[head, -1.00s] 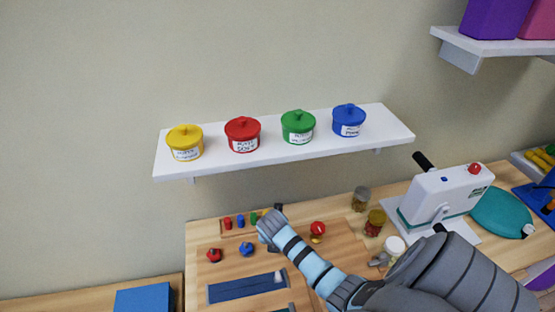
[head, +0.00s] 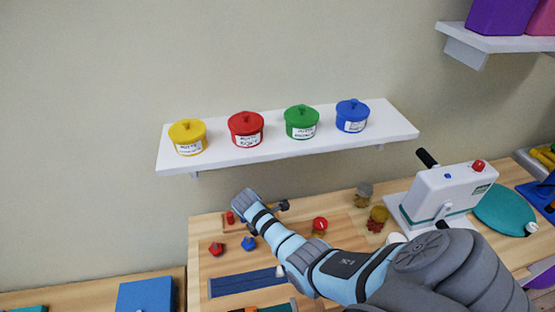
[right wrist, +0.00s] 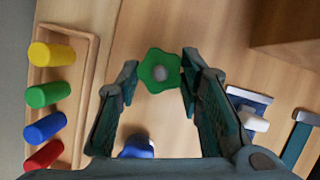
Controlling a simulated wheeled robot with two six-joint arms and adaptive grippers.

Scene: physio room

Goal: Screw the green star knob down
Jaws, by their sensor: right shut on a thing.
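My left gripper is not in view.
A blue knob (head: 248,243) and a red knob (head: 216,248) stand on the bench nearby. A wooden tray (right wrist: 91,62) of coloured pegs lies beside the gripper. A white shelf (head: 280,146) with lidded pots hangs above. Jars and a white machine (head: 446,193) stand to the right.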

